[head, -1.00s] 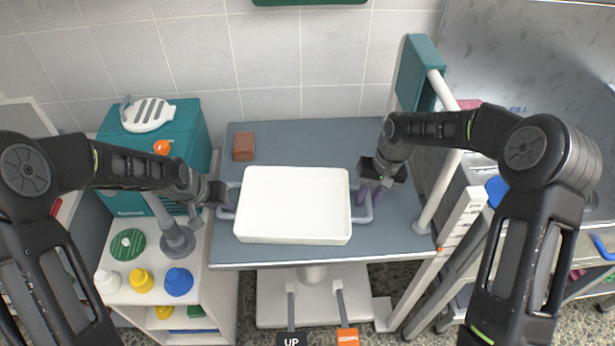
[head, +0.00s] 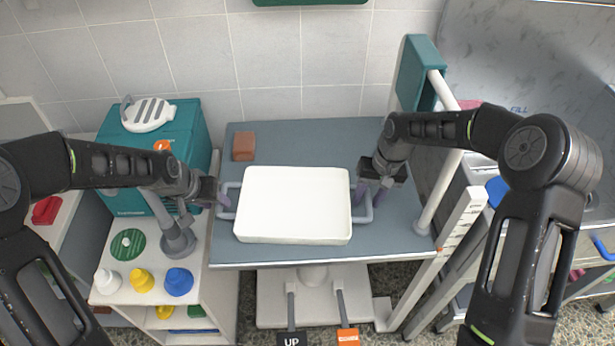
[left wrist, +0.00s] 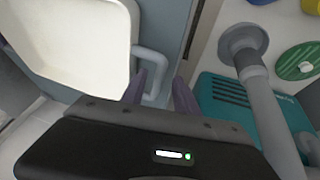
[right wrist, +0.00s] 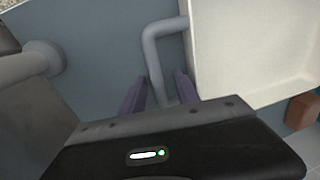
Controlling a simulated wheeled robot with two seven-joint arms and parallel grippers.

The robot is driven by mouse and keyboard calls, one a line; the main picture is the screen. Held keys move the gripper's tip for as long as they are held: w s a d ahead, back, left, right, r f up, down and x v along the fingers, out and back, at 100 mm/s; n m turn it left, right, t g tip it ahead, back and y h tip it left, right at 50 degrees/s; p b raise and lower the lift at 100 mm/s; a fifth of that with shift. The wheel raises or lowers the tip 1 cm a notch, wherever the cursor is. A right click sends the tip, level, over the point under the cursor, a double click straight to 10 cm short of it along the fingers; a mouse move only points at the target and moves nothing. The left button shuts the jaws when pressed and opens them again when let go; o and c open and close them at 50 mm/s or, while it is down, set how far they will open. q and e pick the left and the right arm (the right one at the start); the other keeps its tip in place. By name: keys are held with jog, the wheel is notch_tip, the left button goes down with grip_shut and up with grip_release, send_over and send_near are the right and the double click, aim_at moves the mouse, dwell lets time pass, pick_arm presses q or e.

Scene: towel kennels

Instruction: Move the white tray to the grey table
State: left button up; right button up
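The white tray (head: 293,205) lies flat on the grey table (head: 300,145), with a grey handle on its left side (head: 230,200) and one on its right (head: 366,205). My left gripper (head: 222,196) is open at the left handle. In the left wrist view, its fingers (left wrist: 160,92) are apart and the handle's outer bar shows between them. My right gripper (head: 374,192) is open at the right handle. In the right wrist view, its fingers (right wrist: 160,92) stand apart on either side of the handle bar. The tray looks empty.
A brown block (head: 243,146) lies behind the tray. A white post (head: 440,190) rises at the table's right. A metal sink unit stands further right.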

pick_arm(q)
jog(key=shift+v, duration=2.1)
jog(key=shift+w+d, duration=0.1)
jog(key=shift+d, duration=0.05)
pick_arm(e)
jog(key=shift+w+r, duration=0.1)
